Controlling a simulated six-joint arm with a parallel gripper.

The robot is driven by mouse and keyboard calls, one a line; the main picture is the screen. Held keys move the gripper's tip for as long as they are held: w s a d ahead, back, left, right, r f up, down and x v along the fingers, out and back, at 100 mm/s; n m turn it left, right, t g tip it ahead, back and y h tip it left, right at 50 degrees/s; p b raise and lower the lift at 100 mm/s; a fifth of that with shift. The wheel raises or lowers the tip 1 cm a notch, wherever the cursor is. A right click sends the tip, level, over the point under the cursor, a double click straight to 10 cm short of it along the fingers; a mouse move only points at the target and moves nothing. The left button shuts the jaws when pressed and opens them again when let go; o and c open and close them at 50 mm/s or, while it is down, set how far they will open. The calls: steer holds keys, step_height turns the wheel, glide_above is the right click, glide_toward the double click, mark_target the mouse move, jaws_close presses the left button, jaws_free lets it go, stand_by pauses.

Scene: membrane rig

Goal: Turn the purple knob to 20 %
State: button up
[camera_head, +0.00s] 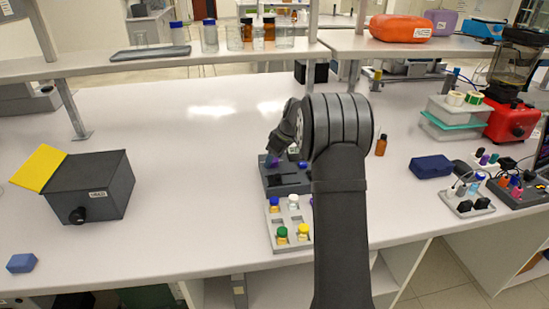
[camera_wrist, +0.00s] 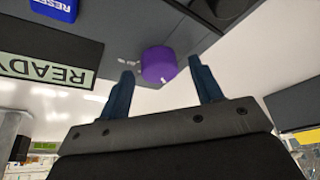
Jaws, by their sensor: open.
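The purple knob (camera_wrist: 158,64) sits on a dark panel in the wrist view, with small white marks beside it. In the head view the knob (camera_head: 272,161) shows as a small purple spot on the dark rig (camera_head: 287,182), below my gripper (camera_head: 277,150). In the wrist view my gripper (camera_wrist: 163,70) is open, with one finger on each side of the knob in the picture and a gap visible on both sides. I cannot tell how deep the fingertips reach around it. No pointer on the knob is readable.
The panel also bears a blue RESET button (camera_wrist: 56,8) and a READY display (camera_wrist: 45,70). A pale rack (camera_head: 281,221) with capped vials stands in front of the rig. A brown bottle (camera_head: 381,146) stands to the right.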

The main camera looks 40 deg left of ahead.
steer(key=v, duration=1.7)
steer(key=shift+f, duration=0.1)
steer(key=x, duration=1.7)
steer(key=shift+a, duration=0.1)
